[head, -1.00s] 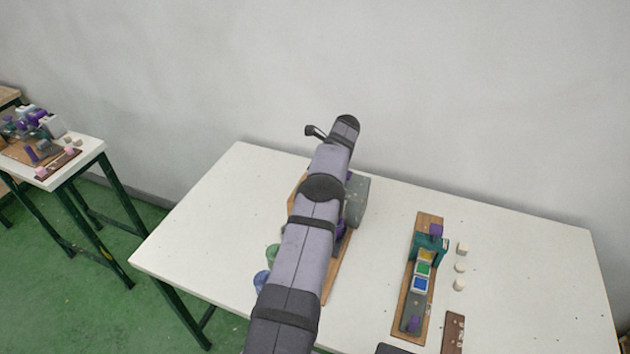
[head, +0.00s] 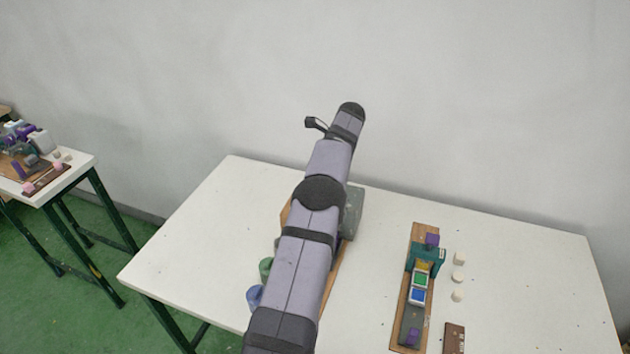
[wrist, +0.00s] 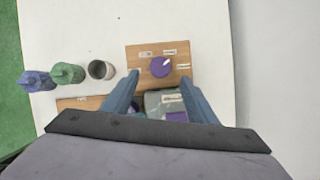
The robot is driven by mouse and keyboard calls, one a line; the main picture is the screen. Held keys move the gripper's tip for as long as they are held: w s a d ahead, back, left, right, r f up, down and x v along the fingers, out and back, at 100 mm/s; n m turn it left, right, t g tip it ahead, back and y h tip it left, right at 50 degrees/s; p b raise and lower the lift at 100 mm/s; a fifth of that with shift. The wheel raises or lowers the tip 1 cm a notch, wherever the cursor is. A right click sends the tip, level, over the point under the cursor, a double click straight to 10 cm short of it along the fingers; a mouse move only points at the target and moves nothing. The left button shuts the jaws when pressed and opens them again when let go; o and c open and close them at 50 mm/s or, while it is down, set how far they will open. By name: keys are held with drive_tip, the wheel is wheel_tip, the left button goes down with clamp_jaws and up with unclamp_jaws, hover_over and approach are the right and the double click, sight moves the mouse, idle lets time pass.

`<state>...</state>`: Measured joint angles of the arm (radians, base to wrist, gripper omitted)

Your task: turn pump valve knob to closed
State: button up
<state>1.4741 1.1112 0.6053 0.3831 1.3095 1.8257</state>
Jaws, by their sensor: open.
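The purple round knob (wrist: 161,68) sits on a wooden board (wrist: 140,60) in the wrist view, with a white pointer mark aimed to the upper right. Small labels lie around it, too small to read. My gripper (wrist: 159,79) is open, its two blue fingers reaching toward the knob with one tip on either side in the picture. I cannot tell how high they are above the board. In the head view my arm hides the knob and most of the board (head: 342,270).
Below the knob in the wrist view is a grey-green block (wrist: 155,99) with a purple part. Blue (wrist: 37,81), green (wrist: 67,73) and grey (wrist: 101,69) cups stand to the left. A second board (head: 422,236) with coloured squares lies right in the head view.

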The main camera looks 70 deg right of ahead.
drive_tip(key=shift+w, duration=0.1)
drive_tip(key=w+a+r+n, duration=0.1)
drive_tip(key=w+a+r, duration=0.2)
drive_tip(key=w, duration=0.3)
drive_tip(key=w+a+r+n, duration=0.2)
drive_tip(key=w+r, duration=0.1)
drive_tip(key=w, duration=0.3)
drive_tip(key=s+d+f+n+g+h, duration=0.2)
drive_tip(key=s+f+n+g, duration=0.3)
drive_tip(key=n, duration=1)
drive_tip(key=s+f+h, duration=0.1)
drive_tip(key=s, duration=0.2)
drive_tip(key=shift+d, duration=0.25)
drive_tip(key=shift+f, duration=0.1)
drive_tip(key=shift+p+x, duration=1.75)
drive_tip(key=shift+x, duration=1.85)
